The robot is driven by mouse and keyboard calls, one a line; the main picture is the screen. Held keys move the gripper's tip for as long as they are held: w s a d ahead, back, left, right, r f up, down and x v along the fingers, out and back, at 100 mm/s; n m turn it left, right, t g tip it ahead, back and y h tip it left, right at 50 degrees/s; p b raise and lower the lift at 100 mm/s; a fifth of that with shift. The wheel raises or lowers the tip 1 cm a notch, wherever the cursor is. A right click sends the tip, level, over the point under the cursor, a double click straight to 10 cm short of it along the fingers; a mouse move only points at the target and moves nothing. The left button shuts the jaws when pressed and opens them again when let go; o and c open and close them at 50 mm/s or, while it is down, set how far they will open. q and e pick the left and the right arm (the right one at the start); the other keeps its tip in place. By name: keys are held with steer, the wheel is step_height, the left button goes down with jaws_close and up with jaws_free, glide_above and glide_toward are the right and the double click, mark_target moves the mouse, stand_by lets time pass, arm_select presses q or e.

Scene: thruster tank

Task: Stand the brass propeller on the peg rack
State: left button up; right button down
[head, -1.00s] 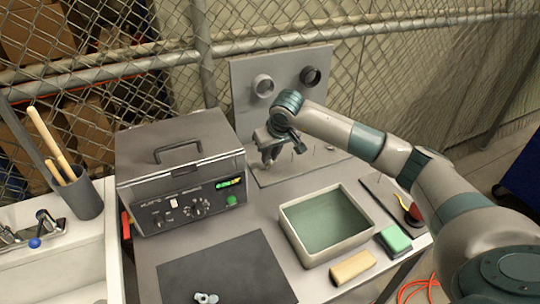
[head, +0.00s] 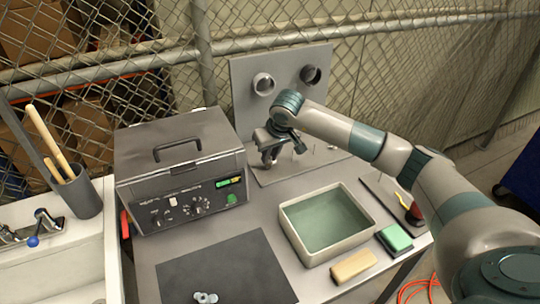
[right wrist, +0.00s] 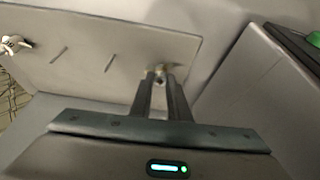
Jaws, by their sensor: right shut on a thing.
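My right gripper (head: 270,158) is over the left end of the peg rack's base (head: 262,179), beside the grey box. In the right wrist view its fingers (right wrist: 160,84) are shut on a small brownish propeller (right wrist: 161,71), seen nearly edge-on and close to the rack plate (right wrist: 85,40). I cannot tell whether a peg passes through its hub. Two bare thin pegs, one of them here (right wrist: 108,63), stand to its left. A pale bladed piece (right wrist: 14,44) shows at the far left of the plate. My left gripper is out of view.
The grey lidded box (head: 180,170) stands close left of the gripper. A green-lined tray (head: 325,222), a tan block (head: 353,266) and a green sponge (head: 394,238) are at the right. A dark mat (head: 225,272) holds a grey propeller (head: 205,297). Fence is behind.

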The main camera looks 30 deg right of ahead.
steer(key=shift+d+f+b, duration=0.25)
steer(key=shift+f+b, duration=0.35)
steer(key=c, duration=1.8)
jaws_free()
steer(key=shift+c, duration=0.2)
steer(key=shift+o, duration=1.1)
steer(key=shift+s+d+f, duration=0.1)
steer(key=shift+d+f, duration=0.1)
steer(key=shift+r, duration=0.1)
steer(key=shift+a+r+p, duration=0.25)
steer(key=shift+r+p, duration=0.15)
steer(key=shift+r, duration=0.6)
steer(key=shift+a+r+p, duration=0.25)
steer(key=shift+r+p, duration=0.1)
steer(key=shift+r, duration=0.65)
steer(key=shift+d+r+p, duration=0.1)
steer(key=shift+r+p, duration=0.3)
steer(key=shift+r, duration=0.5)
steer(key=shift+r+p, duration=0.5)
steer(key=shift+r, duration=0.9)
